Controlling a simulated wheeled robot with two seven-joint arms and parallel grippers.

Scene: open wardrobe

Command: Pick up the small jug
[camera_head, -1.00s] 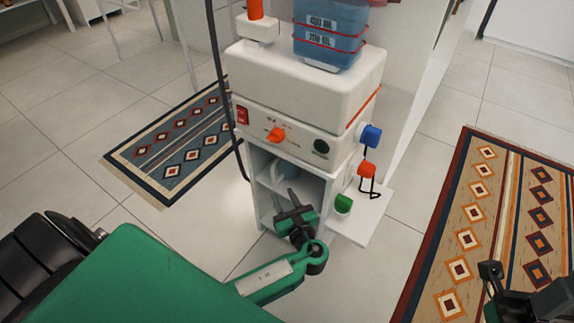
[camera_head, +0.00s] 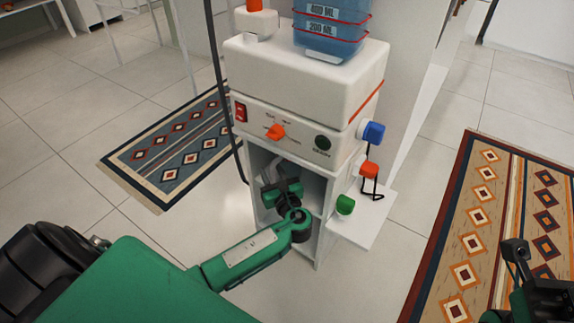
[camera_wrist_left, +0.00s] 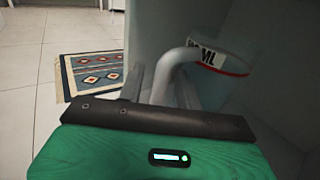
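The small jug (camera_wrist_left: 222,57) stands inside the open white cabinet (camera_head: 314,215). In the left wrist view it shows a pale curved handle, "ML" lettering and a red line. In the head view my gripper and the cabinet's shade mostly hide it. My left gripper (camera_head: 268,172) reaches into the cabinet's upper opening. In the left wrist view its fingers (camera_wrist_left: 160,88) are apart, one on each side of the jug's handle. I cannot tell whether they touch it. My right gripper (camera_head: 515,250) is at the lower right, away from the cabinet, and its opening is unclear.
A white machine (camera_head: 305,80) with an orange knob and a blue container (camera_head: 333,30) tops the cabinet. A side shelf (camera_head: 362,232) carries a green item (camera_head: 345,205). A black cable hangs at the left. Patterned rugs (camera_head: 180,150) lie on the tiled floor.

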